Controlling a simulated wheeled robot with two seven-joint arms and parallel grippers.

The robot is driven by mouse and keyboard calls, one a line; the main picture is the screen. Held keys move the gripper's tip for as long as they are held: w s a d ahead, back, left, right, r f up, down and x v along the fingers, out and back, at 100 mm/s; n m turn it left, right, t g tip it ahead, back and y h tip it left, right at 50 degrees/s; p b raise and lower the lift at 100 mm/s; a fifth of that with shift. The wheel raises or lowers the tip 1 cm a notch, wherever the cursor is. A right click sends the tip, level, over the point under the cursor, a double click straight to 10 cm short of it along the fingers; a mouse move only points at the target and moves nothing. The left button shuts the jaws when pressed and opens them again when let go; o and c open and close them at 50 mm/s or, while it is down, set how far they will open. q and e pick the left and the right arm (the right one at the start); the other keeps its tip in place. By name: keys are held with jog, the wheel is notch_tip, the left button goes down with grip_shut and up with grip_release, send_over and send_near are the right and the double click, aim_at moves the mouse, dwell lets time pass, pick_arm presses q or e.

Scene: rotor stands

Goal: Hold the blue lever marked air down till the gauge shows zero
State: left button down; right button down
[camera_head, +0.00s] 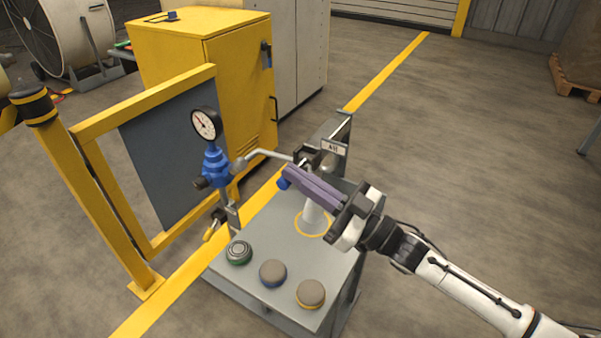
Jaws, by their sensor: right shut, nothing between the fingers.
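A white sign marked AIR (334,148) stands at the back of the grey stand (245,262). My right gripper (290,174) reaches in from the right, its purple fingers shut with nothing between them. A small blue end, seemingly of the lever (284,184), shows at the fingertips; the rest is hidden behind the fingers. I cannot tell whether they touch or how far down the lever is. The round white gauge (206,124) sits on a blue regulator (215,165) left of the gripper; its needle is too small to read. My left gripper is out of view.
Green, blue and yellow-ringed round buttons (273,272) sit on the stand's near part. A pale post with a yellow ring (313,222) rises under my gripper. A yellow-framed barrier (105,185) and yellow cabinet (190,55) stand left and behind.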

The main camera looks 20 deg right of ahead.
pick_arm(q)
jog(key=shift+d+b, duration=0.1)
jog(key=shift+b, duration=0.25)
pick_arm(e)
jog(key=f+n, duration=0.1)
jog(key=n+g+y, duration=0.1)
jog(key=n, duration=0.1)
jog(key=shift+f, duration=0.35)
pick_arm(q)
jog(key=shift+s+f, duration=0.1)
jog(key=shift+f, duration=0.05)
pick_arm(e)
jog(key=shift+f, duration=0.2)
